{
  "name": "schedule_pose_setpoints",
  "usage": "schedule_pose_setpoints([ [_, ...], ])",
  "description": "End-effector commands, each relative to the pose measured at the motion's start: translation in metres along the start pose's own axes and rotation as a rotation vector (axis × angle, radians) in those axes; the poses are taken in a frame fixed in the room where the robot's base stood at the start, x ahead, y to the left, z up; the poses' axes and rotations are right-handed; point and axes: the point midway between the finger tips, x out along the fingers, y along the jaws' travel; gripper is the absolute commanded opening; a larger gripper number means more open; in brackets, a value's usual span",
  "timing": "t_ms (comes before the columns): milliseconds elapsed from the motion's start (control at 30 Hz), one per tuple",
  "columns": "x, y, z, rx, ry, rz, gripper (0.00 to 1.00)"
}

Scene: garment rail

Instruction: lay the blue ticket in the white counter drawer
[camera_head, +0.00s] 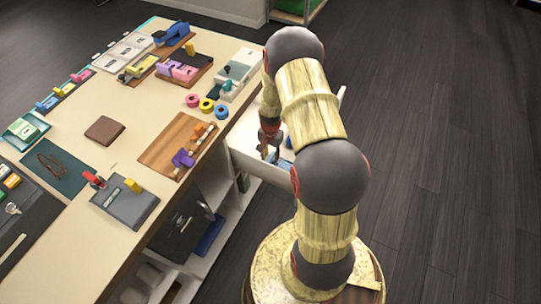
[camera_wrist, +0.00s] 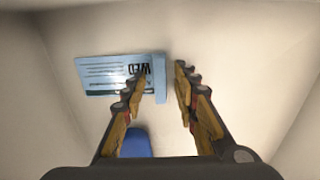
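The white counter drawer (camera_head: 258,164) is pulled out from the counter's right side. My gripper (camera_head: 271,152) reaches down into it, and my arm hides part of the drawer. In the wrist view, the blue ticket (camera_wrist: 104,75), marked WED, lies flat over the pale drawer floor (camera_wrist: 225,45). Its raised light-blue end (camera_wrist: 159,80) sits between the fingertips of my gripper (camera_wrist: 160,82). The fingers stand apart, with a visible gap on each side of that end. A bit of light blue, likely the ticket (camera_head: 284,163), shows beside the gripper in the head view.
A darker blue object (camera_wrist: 136,142) shows below the ticket, partly hidden by my gripper. The drawer walls close in around the gripper. The counter (camera_head: 85,205) holds tape rolls (camera_head: 206,105), a wooden board (camera_head: 160,153) and several small tools. Dark floor is clear at right.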

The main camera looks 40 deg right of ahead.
Motion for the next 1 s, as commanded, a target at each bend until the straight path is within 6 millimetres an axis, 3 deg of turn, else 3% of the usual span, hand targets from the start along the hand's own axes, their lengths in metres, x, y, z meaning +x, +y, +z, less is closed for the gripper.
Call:
schedule_pose_setpoints([
  [367, -0.007, 0.0, -0.001, 0.0, 0.001, -0.001, 0.31],
  [800, -0.091, -0.001, -0.001, 0.0, 0.002, -0.002, 0.31],
  [1000, -0.116, 0.0, 0.0, 0.0, 0.001, -0.001, 0.31],
])
